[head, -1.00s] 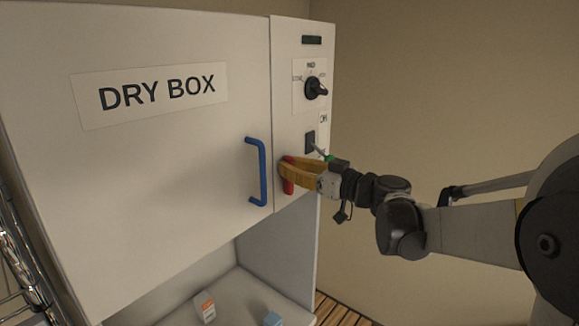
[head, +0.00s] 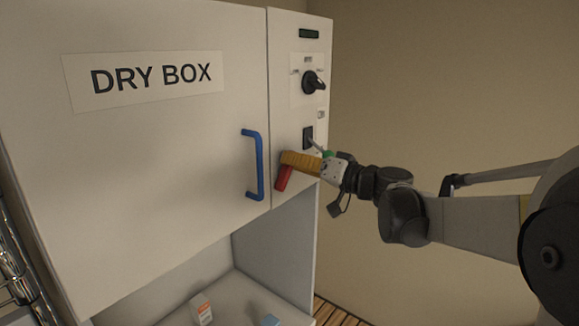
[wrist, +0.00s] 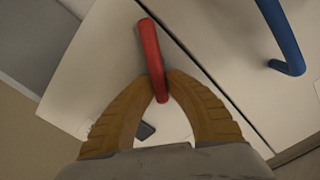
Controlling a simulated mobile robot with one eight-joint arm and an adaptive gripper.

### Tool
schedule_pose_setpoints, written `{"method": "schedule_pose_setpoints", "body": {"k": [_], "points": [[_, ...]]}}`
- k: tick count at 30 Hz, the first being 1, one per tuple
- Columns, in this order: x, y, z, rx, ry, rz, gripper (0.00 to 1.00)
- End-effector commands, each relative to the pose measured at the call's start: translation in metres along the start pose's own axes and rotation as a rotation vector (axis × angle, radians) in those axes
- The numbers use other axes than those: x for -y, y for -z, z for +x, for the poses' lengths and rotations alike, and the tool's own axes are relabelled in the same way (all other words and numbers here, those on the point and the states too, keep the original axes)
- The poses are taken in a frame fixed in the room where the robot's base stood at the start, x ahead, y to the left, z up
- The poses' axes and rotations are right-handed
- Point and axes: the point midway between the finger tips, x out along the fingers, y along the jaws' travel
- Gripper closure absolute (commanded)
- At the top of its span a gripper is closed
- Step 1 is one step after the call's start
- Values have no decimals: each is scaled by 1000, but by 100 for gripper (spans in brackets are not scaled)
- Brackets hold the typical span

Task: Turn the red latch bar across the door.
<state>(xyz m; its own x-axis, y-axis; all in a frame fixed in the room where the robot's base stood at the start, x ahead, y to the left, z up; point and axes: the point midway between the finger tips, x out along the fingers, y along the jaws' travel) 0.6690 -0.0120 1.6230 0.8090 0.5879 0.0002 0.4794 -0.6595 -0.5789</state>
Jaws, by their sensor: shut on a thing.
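The red latch bar (head: 284,178) is on the narrow panel right of the dry box door (head: 160,180). It hangs slightly tilted, its lower end to the left, and does not lie across the door. My gripper (head: 284,160) has its yellow fingers shut on the bar's upper part, which they hide in the head view. In the wrist view the red bar (wrist: 150,50) sticks out beyond the fingertips (wrist: 161,90), which pinch it near one end. The blue door handle (head: 259,165) stands just left of the bar; it also shows in the wrist view (wrist: 280,35).
A black knob (head: 313,82) and a black switch (head: 308,138) are on the panel above my gripper. Small boxes (head: 203,309) lie on the shelf below. A wire rack (head: 15,265) is at far left. The wall side to the right is clear.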

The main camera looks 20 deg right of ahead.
Motion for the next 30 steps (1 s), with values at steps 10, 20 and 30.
{"method": "schedule_pose_setpoints", "body": {"k": [10,20,30], "points": [[-10,-2,0,-1,1,326,100],[-17,-6,0,-1,1,632,100],[-21,-10,0,-1,1,863,100]]}}
